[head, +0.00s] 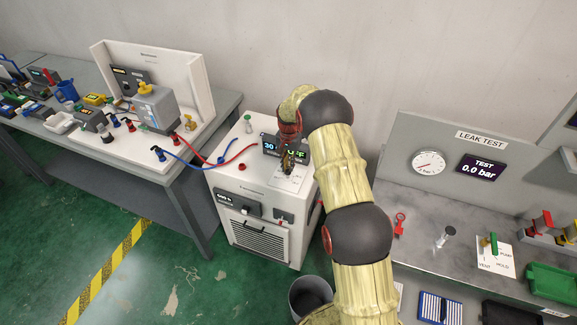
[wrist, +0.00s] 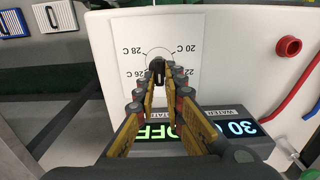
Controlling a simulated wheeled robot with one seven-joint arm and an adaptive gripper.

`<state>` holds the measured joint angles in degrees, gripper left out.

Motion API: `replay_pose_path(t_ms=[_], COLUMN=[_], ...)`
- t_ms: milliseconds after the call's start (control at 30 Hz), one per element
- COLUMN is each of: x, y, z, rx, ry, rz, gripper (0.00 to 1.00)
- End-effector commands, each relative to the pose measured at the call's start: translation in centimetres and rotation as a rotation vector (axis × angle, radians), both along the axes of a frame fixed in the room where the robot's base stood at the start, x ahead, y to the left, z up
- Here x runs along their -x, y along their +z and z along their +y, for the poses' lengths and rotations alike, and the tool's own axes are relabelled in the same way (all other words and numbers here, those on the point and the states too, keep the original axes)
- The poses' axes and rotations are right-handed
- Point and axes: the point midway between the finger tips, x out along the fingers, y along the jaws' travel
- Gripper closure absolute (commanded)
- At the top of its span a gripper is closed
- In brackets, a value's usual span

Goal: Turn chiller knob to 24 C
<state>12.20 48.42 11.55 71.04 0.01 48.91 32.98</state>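The chiller (head: 262,225) is a white box on the floor in the head view, with a display (head: 270,147) on top. In the wrist view the dark knob (wrist: 158,72) sits on a white dial plate (wrist: 120,40) marked 20 C, 22, 26 C and 28 C. The 24 C mark is hidden behind my gripper. My gripper (wrist: 162,76) points down at the knob, one fingertip on each side of it. I cannot tell whether the fingertips touch it. The display in the wrist view (wrist: 238,128) reads 30 beside green OFF; the knob's pointer is unclear.
Red and blue hoses (head: 215,160) run from the chiller top to the bench (head: 205,128) on the left. A leak-test bench (head: 425,225) stands at right, a grey bin (head: 310,294) in front. Green floor is open at lower left.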

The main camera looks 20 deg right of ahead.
Motion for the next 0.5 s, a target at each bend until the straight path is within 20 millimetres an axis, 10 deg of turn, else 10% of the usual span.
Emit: replay_pose_path(t_ms=[500], x=[0.05], y=[-0.04], z=[0.01], rx=[0.000], ry=[0.000], rz=[0.001], gripper=[0.73])
